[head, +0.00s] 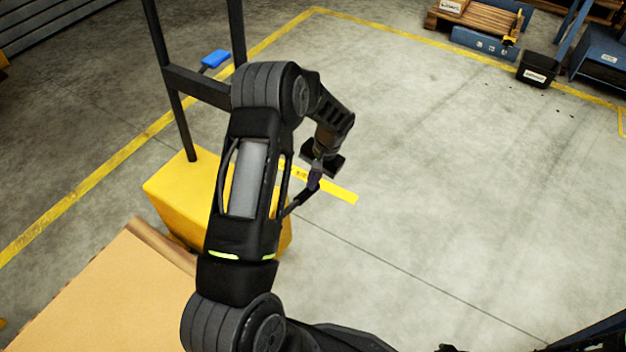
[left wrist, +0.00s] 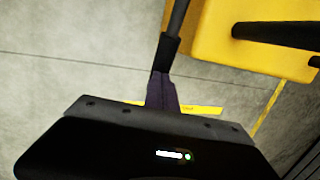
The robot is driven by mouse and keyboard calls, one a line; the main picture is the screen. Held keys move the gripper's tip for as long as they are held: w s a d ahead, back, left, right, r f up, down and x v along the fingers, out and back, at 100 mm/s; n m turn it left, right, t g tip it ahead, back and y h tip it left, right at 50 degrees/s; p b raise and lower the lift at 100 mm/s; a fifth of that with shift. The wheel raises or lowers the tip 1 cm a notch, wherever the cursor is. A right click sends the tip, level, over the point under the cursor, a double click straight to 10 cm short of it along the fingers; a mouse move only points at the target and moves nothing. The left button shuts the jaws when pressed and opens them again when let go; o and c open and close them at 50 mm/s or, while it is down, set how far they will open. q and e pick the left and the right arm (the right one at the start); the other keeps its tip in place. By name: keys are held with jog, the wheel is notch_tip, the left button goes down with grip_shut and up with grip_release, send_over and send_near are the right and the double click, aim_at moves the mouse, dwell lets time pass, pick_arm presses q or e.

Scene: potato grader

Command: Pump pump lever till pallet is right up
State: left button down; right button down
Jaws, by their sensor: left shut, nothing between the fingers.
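A yellow lift body (head: 175,200) with a black upright frame (head: 184,115) stands left of centre, partly behind my left arm. A thin dark lever (head: 290,211) slants out from it; in the left wrist view the lever (left wrist: 166,50) has a black grip at its end. My left gripper (head: 313,184) is shut and empty, its fingertips (left wrist: 162,80) at the grip's end; I cannot tell whether they touch. A tan flat surface with a wooden edge (head: 110,290), perhaps the pallet's load, lies at lower left; its height is unclear. My right gripper is not in view.
A yellow strip with dark marks (head: 335,191) lies beyond my gripper. A blue pad (head: 215,59) shows behind the frame. A wooden pallet (head: 480,18) and a black bin (head: 537,70) stand at the far right. The concrete floor at right is clear.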

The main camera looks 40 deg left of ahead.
pick_arm(q)
jog(key=p+v, duration=0.3)
jog(key=shift+w+r, duration=0.25)
jog(key=shift+r, duration=0.05)
jog(key=w+p+v, duration=0.2)
jog(key=v, duration=0.8)
jog(key=shift+w, duration=0.2)
jog(key=shift+a+f, duration=0.1)
jog(key=shift+a, duration=0.05)
jog(key=s+a+r+t, duration=0.1)
jog(key=s+a+r, duration=0.1)
jog(key=r, duration=0.3)
jog(key=s+a+r+t, duration=0.1)
jog(key=s+r, duration=0.1)
jog(key=r, duration=0.3)
jog(key=s+d+r+t+b, duration=0.1)
jog(key=s+d+r+t, duration=0.1)
jog(key=s+d, duration=0.2)
jog(key=shift+s, duration=0.95)
